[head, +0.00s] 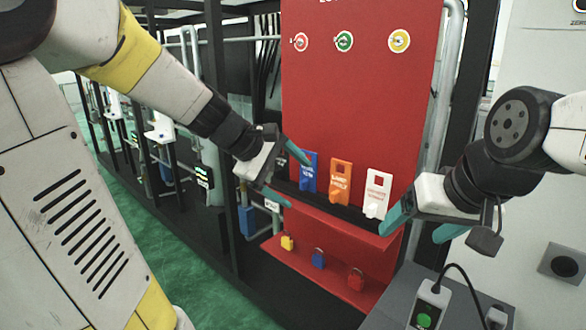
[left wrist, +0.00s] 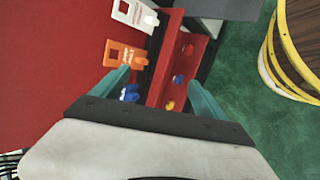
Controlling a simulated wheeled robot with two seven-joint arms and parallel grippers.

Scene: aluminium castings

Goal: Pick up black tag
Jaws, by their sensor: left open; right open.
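I can make out no black tag in either view. A blue tag (head: 308,172), an orange tag (head: 340,181) and a white tag (head: 376,193) stand in a row on a dark ledge of a red board (head: 360,90). My left gripper (head: 287,175) is open, its teal fingers at the left end of the row, one finger close to the blue tag. It hides that end of the ledge. In the left wrist view, the blue tag (left wrist: 130,93) shows partly behind one finger; nothing is held. My right gripper (head: 422,228) is open and empty, right of the white tag.
Yellow (head: 287,243), blue (head: 318,260) and red (head: 355,280) padlocks are on the lower red shelf. A grey surface (head: 395,305) at lower right carries a device with a green button (head: 424,320). Black posts stand left of the board.

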